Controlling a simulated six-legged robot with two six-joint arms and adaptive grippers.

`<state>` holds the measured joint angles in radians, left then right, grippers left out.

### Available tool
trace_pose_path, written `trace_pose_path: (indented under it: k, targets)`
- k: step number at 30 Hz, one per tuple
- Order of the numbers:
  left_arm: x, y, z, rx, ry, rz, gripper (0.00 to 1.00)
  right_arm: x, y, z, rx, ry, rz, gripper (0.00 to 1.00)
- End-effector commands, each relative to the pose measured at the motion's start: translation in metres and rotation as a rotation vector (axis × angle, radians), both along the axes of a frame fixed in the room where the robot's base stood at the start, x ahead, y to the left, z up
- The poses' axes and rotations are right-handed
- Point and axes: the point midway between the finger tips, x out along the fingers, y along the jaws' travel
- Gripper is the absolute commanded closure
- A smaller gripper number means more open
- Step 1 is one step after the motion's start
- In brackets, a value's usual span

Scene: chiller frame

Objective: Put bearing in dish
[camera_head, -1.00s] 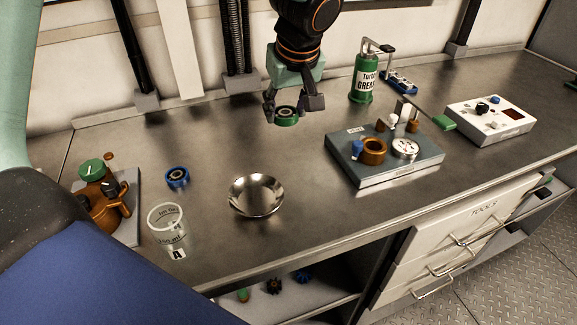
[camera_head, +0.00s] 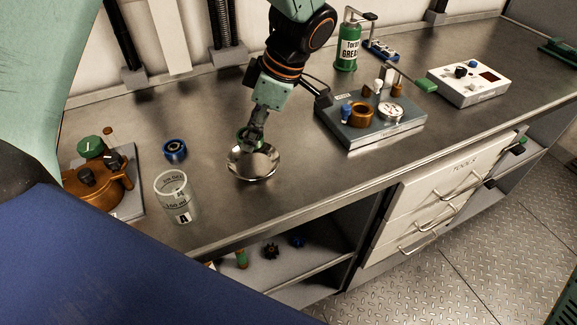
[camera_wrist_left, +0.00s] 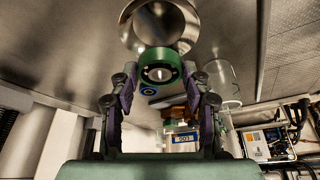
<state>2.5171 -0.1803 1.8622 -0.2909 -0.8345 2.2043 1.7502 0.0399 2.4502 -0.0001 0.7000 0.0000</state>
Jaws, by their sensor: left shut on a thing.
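The green-ringed bearing (camera_wrist_left: 160,66) is between the fingers of my left gripper (camera_wrist_left: 160,88) in the wrist view. My left gripper (camera_head: 250,140) is shut on it and, in the head view, appears over the back left part of the dish. There only a bit of the bearing's green shows, and the fingers hide the rest. The shiny metal dish (camera_head: 262,171) sits on the steel bench, with nothing visible in its bowl. The dish also shows in the wrist view (camera_wrist_left: 160,22), just beyond the bearing. My right gripper is not in view.
A blue bearing (camera_head: 175,151) and a clear beaker marked A (camera_head: 175,200) stand left of the dish. An orange pump on a plate (camera_head: 100,185) is at far left. A grey fixture block (camera_head: 365,130) and a green grease can (camera_head: 347,50) stand to the right.

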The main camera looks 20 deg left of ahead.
Motion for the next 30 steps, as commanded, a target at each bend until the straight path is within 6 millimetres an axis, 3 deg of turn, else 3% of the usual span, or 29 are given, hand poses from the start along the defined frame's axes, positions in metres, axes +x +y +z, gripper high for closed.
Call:
trace_pose_path:
  k: [3,10,17,29,30]
  targets:
    - [-0.001,0.0,-0.02,-0.001,0.002,-0.002,0.88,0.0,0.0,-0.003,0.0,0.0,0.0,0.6]
    - [-0.002,0.0,-0.036,-0.003,0.0,-0.002,0.88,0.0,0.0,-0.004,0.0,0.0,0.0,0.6]
    - [-0.004,0.001,-0.066,-0.004,-0.001,-0.002,0.88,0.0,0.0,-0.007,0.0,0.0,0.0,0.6]
    - [-0.003,0.001,-0.071,-0.004,-0.003,-0.002,0.88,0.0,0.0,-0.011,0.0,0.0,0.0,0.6]
    - [-0.003,0.001,-0.071,-0.004,-0.003,-0.002,0.51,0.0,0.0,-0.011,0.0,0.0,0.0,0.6]
